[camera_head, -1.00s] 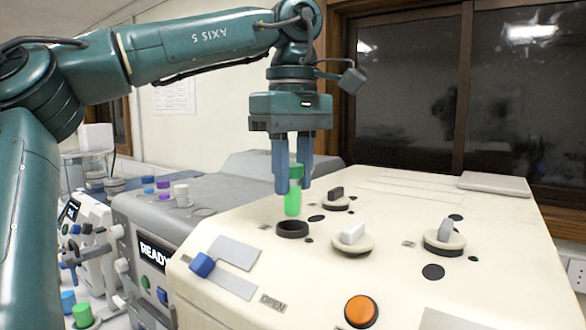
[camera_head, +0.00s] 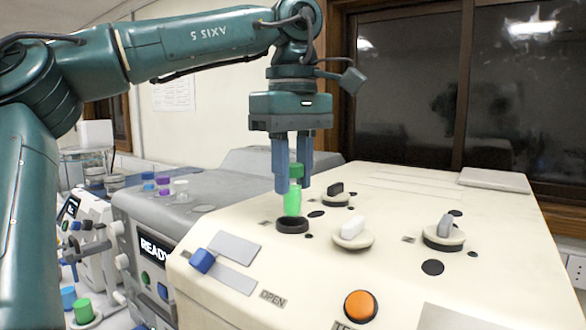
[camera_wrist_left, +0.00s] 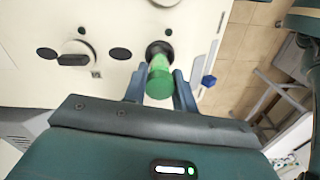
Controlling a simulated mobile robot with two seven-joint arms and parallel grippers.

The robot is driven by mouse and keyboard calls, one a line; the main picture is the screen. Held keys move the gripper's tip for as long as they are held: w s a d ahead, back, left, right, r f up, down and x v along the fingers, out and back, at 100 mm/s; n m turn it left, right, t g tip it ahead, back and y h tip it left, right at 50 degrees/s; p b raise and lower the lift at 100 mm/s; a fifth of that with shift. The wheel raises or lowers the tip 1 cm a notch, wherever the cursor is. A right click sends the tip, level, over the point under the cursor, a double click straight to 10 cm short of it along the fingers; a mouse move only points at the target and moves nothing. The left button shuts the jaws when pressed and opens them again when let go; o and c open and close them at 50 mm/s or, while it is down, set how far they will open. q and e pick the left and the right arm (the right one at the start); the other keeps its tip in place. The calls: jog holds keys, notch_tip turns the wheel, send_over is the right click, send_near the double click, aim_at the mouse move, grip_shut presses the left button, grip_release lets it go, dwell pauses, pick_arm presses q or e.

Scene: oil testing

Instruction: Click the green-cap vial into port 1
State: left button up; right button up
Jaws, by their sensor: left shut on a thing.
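The green-cap vial (camera_head: 292,201) hangs upright between the fingers of my left gripper (camera_head: 293,187), which is shut on it near the cap. Its bright green lower part shows below the fingertips. The black-ringed port (camera_head: 292,226) on the cream machine top is directly beneath; the vial's bottom is at or just above the ring, and I cannot tell if it has entered. In the left wrist view the green cap (camera_wrist_left: 159,84) faces me, with the dark port ring (camera_wrist_left: 159,49) just beyond the vial. My right gripper is not in view.
Other capped vials (camera_head: 163,186) stand in the grey machine at left.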

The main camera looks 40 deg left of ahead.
pick_arm(q)
jog(key=shift+f, duration=0.75)
dwell(0.5)
jog(key=shift+f+b, duration=0.55)
jog(key=shift+f, duration=0.35)
